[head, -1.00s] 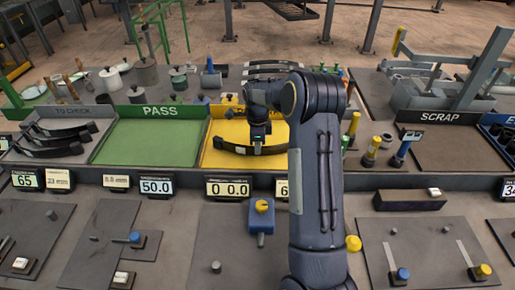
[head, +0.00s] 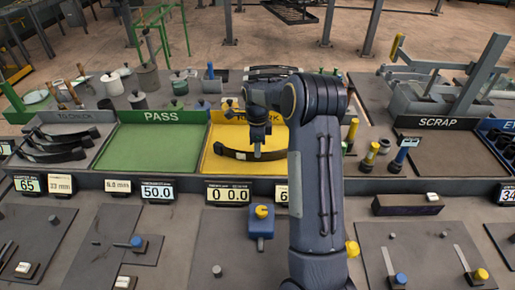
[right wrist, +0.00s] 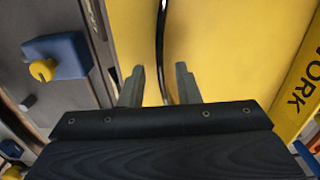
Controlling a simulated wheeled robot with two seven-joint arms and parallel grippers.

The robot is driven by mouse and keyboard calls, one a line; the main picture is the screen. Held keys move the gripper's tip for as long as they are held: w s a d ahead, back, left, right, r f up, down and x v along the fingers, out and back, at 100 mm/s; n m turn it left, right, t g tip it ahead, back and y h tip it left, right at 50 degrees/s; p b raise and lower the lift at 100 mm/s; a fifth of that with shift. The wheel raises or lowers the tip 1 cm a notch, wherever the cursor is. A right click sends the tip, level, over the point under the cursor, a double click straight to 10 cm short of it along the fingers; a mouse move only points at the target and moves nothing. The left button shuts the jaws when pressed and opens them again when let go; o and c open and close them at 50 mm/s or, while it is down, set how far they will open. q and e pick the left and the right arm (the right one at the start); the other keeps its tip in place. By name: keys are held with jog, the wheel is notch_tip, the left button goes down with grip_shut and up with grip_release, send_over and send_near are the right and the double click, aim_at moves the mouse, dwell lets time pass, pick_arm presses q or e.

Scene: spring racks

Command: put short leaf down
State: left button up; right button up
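A dark curved leaf (head: 232,153) lies in the yellow tray (head: 280,165), near its front edge. Its middle is partly hidden behind my right gripper (head: 257,152), which is just above it. In the right wrist view the two fingers of my right gripper (right wrist: 160,88) are apart. The leaf (right wrist: 160,45) shows there as a thin dark strip running between them, with gaps on both sides. My left gripper is not in view.
The green PASS tray (head: 150,148) is empty. Several dark leaves lie in the TO CHECK tray (head: 85,135) at left. Digital displays (head: 157,189) line the front ledge. A blue box with a yellow knob (head: 261,225) stands in front. The SCRAP tray (head: 455,150) is empty at right.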

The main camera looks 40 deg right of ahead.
jog(key=s+a+r+n+t+y, duration=0.1)
jog(key=s+a+r+n, duration=0.15)
jog(key=r, duration=0.45)
jog(key=s+a+r+n, duration=0.2)
jog(key=s+r, duration=0.1)
jog(key=r, duration=0.4)
pick_arm(q)
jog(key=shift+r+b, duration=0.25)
jog(key=shift+b, duration=0.05)
pick_arm(e)
jog(key=s+a+n+t+y, duration=0.1)
jog(key=s+a+n+t, duration=0.1)
jog(key=s+a+n, duration=0.7)
jog(key=s+a+f+n+t+y, duration=0.1)
jog(key=s+a+n+t, duration=0.1)
jog(key=s+a+n, duration=0.7)
jog(key=s+n, duration=0.1)
jog(key=s, duration=0.4)
jog(key=shift+a+f+n+t+y, duration=0.2)
jog(key=shift+a+n+t+y, duration=0.1)
jog(key=shift+a+n+y, duration=0.1)
jog(key=shift+s, duration=0.1)
